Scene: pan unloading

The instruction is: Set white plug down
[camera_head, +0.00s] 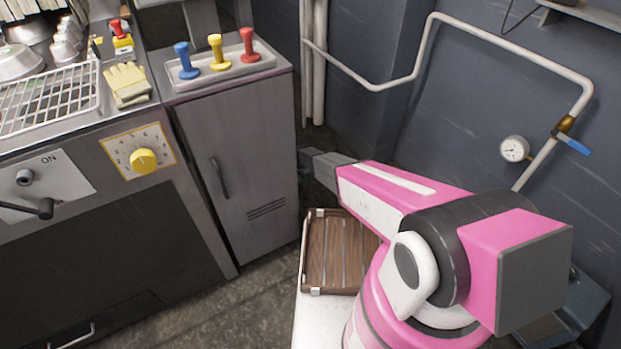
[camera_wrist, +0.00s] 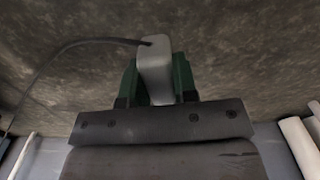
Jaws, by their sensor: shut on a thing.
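The white plug (camera_wrist: 154,60) looks pale grey in the wrist view, with a dark cable (camera_wrist: 72,50) curving from its top to the left and down. My gripper (camera_wrist: 155,82) is shut on it, with a dark green finger on either side. Mottled dark ground fills the view behind the plug, and the plug touches nothing else that I can see. In the head view my gripper (camera_head: 310,163) is at the end of my pink arm, beside the right side of the grey cabinet (camera_head: 240,165). The plug cannot be made out there.
A wooden slatted tray (camera_head: 334,288) lies on a white surface (camera_head: 312,334) beside my arm. Blue, yellow and red knobbed handles stand in a pale tray (camera_head: 203,74) on the cabinet. Gloves (camera_head: 127,84) and a wire rack (camera_head: 45,98) are to the left. A pipe (camera_head: 490,50) runs along the right wall.

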